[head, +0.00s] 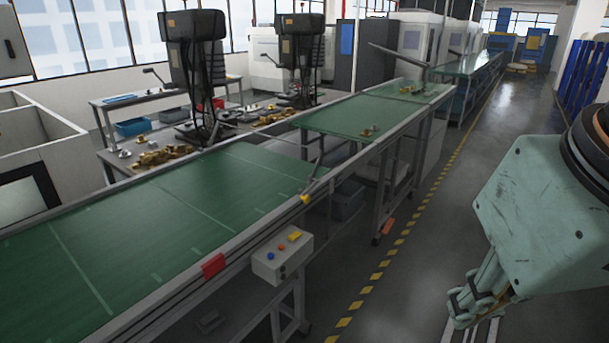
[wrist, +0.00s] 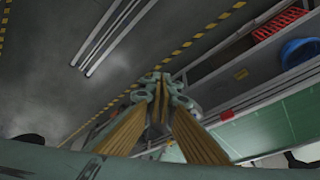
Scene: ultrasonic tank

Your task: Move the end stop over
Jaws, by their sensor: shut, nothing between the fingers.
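My gripper (head: 462,312) hangs at the lower right of the head view, over the floor and apart from the conveyor. In the wrist view its fingers (wrist: 160,84) meet at the tips with nothing between them. No part is clearly marked as the end stop. A bar with a yellow tip (head: 306,197) stands at the gap between the green conveyor sections. A red block (head: 213,265) sits on the near side rail, and a red piece also shows on the rail in the wrist view (wrist: 227,115). I cannot tell which of these is the end stop.
The green conveyor (head: 150,212) runs from lower left to the back. A control box (head: 283,257) with coloured buttons juts from its near side. Brass parts (head: 165,154) lie on a bench behind. The aisle beyond the yellow-black floor line (head: 399,242) is clear.

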